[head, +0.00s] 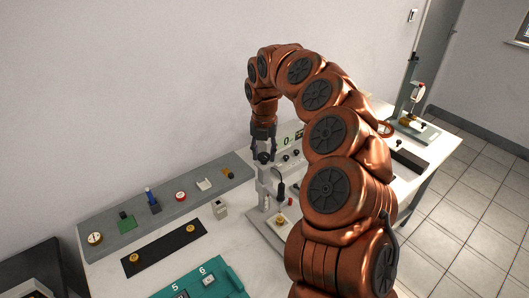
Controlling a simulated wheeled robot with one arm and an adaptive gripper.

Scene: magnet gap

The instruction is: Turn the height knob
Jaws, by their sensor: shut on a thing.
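My gripper (263,153) points down in the head view and is shut at the top of a grey stand column (263,183). The dark height knob (264,158) shows between and just below the fingertips; the fingers hide part of it. The stand rises from a pale base plate (262,228) on the white table. A small brass piece (280,221) sits on that base. A dark probe-like part (280,190) hangs beside the column on its right.
A grey rack (105,222) with several small parts runs along the wall. Another stand (405,95) is far right. My arm hides the table's middle.

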